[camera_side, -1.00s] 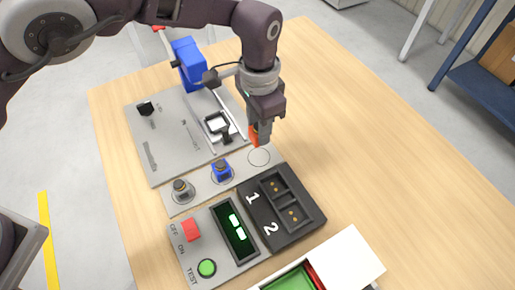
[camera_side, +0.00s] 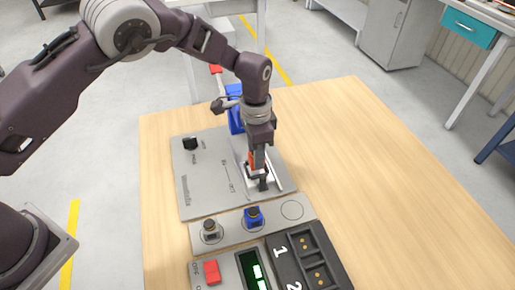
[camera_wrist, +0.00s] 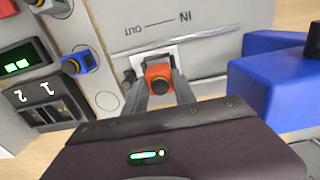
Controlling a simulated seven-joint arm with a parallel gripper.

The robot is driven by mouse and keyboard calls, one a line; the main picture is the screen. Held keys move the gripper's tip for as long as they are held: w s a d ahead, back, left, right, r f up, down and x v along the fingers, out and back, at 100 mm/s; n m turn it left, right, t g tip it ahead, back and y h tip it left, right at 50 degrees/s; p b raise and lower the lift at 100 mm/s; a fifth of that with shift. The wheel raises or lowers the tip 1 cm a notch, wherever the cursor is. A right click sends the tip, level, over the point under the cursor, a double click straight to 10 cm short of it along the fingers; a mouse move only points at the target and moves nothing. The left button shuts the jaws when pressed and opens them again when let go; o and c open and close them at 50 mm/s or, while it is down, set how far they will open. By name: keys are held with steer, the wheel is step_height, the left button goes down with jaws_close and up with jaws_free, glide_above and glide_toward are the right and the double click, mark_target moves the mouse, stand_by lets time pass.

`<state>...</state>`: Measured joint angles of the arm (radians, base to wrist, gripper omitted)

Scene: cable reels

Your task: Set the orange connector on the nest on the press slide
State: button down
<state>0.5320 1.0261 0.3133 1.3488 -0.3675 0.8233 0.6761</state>
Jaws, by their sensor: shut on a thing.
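My gripper (camera_side: 256,165) is shut on the orange connector (camera_wrist: 158,76), which has a dark round top. The connector also shows as a small orange patch between the fingers in the side view (camera_side: 251,157). My gripper is over the nest (camera_wrist: 140,58), a pale square frame on the press slide. In the wrist view the connector appears within the frame's outline. My fingers and the connector hide much of the nest, and I cannot tell whether the connector touches it. The grey press plate (camera_side: 205,175) lies under the slide.
The blue press body (camera_side: 235,120) stands just behind my gripper. In front are a grey connector (camera_side: 211,229), a blue connector (camera_side: 253,216) and an empty marked circle (camera_side: 292,210). A black numbered tray (camera_side: 306,258) and a control box (camera_side: 228,272) lie nearer. The table's right side is clear.

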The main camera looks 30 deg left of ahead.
steer(key=shift+f, duration=0.85)
steer(key=c, duration=0.9)
jaws_free()
steer(key=shift+c, duration=0.2)
step_height(320, 180, up, 8)
